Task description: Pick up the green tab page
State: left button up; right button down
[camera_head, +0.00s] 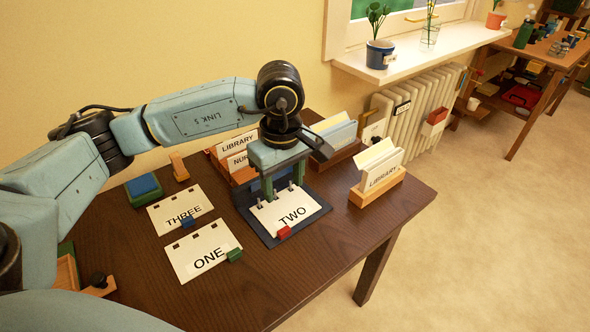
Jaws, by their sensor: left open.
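The green tab page (203,257) is a white card marked ONE, lying flat at the near side of the dark desk. Its green tab (235,255) sits on its right edge, and dark holes run along its far edge. My left gripper (283,186) is open and points down over the far end of the page marked TWO (287,213), which has a red tab. That page lies on a dark blue board (318,211) with upright posts. The gripper is to the right of and beyond the green tab page. My right gripper is not in view.
The page marked THREE (178,213), with a blue tab, lies just beyond ONE. A blue-topped green box (144,188) and a small wooden piece (179,167) stand behind it. Wooden card holders (377,190) stand at the back and right. The desk's near right is clear.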

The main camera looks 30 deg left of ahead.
aim_at(193, 257)
jog(key=k, duration=2)
